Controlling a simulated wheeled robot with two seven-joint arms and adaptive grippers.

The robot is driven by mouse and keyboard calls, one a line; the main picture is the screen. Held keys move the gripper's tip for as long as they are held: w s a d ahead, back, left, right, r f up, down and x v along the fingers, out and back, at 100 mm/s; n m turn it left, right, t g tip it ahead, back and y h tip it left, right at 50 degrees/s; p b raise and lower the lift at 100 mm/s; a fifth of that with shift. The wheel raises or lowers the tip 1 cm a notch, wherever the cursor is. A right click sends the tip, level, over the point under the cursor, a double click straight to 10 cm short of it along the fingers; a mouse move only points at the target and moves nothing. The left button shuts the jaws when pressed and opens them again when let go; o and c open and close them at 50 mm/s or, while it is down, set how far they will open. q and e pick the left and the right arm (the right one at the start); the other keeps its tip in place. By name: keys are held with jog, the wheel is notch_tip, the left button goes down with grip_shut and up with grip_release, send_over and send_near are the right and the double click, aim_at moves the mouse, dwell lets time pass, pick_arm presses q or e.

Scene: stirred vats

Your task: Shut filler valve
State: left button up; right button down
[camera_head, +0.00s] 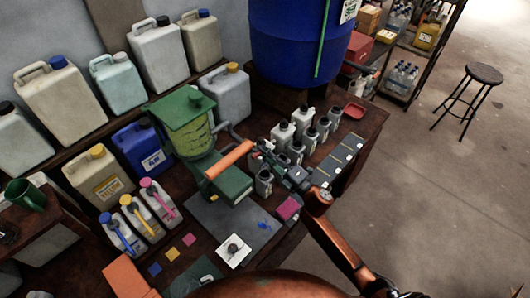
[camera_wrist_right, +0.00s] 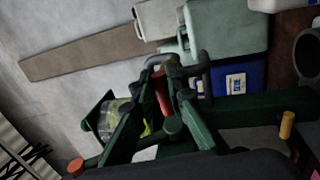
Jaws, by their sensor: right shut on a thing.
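The filler is a green machine with a lidded tank (camera_head: 190,128) of yellow-green liquid on the bench. A thick orange handle (camera_head: 228,160) slants up to the right beside the tank, above a green base (camera_head: 232,186). My right gripper (camera_head: 258,148) is at the handle's upper right end and is shut on it. In the right wrist view, the dark fingers (camera_wrist_right: 165,75) close in near a reddish part (camera_wrist_right: 162,93), and the tank (camera_wrist_right: 108,118) shows to the left. The fingers hide much of the contact. My left gripper is not in view.
Several grey bottles (camera_head: 283,134) stand close behind my right gripper. A blue drum (camera_head: 295,45) stands at the back.

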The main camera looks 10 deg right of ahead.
jog(key=shift+f, duration=0.1)
jog(key=c, duration=1.9)
grip_release()
jog(key=v, duration=1.2)
